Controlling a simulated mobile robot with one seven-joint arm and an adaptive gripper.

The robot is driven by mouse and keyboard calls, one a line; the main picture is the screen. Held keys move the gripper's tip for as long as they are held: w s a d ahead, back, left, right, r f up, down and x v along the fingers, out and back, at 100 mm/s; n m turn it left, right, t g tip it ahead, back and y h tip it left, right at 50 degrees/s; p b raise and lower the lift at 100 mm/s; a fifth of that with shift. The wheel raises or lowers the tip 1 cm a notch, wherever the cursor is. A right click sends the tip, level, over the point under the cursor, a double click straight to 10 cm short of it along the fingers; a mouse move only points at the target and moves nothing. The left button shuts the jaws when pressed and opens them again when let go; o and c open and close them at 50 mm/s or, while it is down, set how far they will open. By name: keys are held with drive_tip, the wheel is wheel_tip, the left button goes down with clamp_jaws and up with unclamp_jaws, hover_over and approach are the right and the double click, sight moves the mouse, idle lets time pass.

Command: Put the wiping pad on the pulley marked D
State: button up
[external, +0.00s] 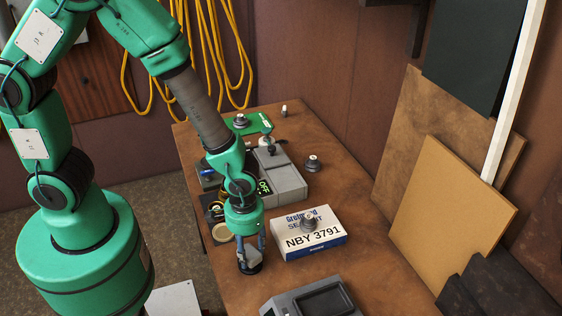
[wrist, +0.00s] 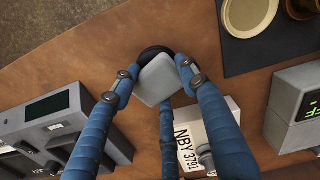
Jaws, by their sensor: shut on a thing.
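My gripper (external: 250,254) is low over the front left part of the table. Its blue fingers are shut on a light grey square wiping pad (wrist: 158,79), between the fingertips (wrist: 157,72) in the wrist view. A black round thing (wrist: 153,52) shows partly from under the pad; I cannot tell whether they touch or what it is. Pulley-like dark round pieces stand on the white box (external: 308,222), on the bare table (external: 313,164), on the grey device (external: 268,145) and on the green card (external: 240,122). No letter D is readable on any.
A white box (external: 285,249) marked NBY 3791 lies right of my gripper. A grey device (external: 281,180) with a green display is behind it. Another grey device (external: 275,309) is at the front. A cream dish (wrist: 247,14) lies on a dark mat (wrist: 237,60). The table's right side is clear.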

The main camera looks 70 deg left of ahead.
sight(248, 251)
drive_tip(key=shift+f, duration=0.25)
drive_tip(key=o, duration=1.2)
drive_tip(key=shift+c, duration=0.2)
drive_tip(key=shift+r, duration=0.15)
wheel_tip(248, 251, up, 12)
drive_tip(key=p, duration=0.1)
drive_tip(key=shift+p, duration=0.35)
